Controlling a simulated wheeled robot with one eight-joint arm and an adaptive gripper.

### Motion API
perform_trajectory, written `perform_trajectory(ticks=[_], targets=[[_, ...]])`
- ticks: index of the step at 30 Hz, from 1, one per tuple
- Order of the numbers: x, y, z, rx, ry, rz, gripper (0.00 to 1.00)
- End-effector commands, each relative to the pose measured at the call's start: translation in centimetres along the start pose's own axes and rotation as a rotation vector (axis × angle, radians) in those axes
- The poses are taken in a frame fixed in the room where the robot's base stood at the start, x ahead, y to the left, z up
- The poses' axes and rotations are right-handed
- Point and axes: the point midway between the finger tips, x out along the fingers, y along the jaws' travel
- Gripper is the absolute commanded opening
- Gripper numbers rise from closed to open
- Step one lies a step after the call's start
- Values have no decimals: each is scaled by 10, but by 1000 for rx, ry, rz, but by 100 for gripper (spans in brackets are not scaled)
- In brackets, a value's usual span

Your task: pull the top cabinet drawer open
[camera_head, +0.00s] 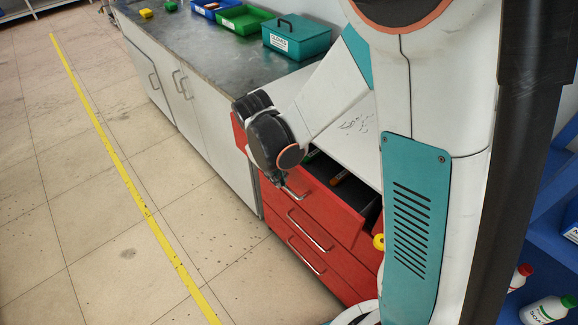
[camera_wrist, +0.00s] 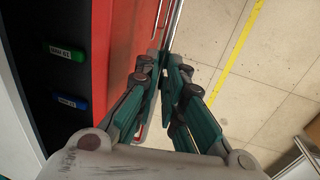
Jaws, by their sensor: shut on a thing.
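The red cabinet (camera_head: 330,245) stands at the end of the workbench. Its top drawer (camera_head: 352,210) is pulled out, and its dark inside (camera_head: 350,188) shows behind the red front. In the wrist view the red drawer front (camera_wrist: 118,60) runs up the left of the middle. My gripper (camera_wrist: 161,68) is shut on the drawer's silver handle (camera_wrist: 174,22), which runs between the fingertips. In the head view my wrist and arm hide the fingers and much of the drawer front; a bit of handle (camera_head: 293,192) shows below.
A green item (camera_wrist: 67,53) and a blue item (camera_wrist: 72,103), both labelled, lie in the drawer. The lower drawers look shut. The workbench (camera_head: 190,50) holds bins and a teal box (camera_head: 297,36). The floor (camera_head: 110,200) in front is clear.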

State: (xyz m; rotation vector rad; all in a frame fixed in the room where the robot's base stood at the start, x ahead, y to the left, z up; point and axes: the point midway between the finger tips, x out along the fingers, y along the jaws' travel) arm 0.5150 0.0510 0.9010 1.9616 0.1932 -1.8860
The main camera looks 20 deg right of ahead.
Motion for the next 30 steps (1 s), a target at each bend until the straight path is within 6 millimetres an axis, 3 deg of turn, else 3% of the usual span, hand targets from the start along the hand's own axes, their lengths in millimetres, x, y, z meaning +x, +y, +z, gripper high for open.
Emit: perform_trajectory(ticks=[3, 18, 24, 30], targets=[[-6, -36, 0, -9, 0, -3, 0], [-32, -166, 0, -7, 0, -2, 0], [-40, -201, 0, -4, -1, -2, 0], [-44, -220, 0, -3, -1, -2, 0]])
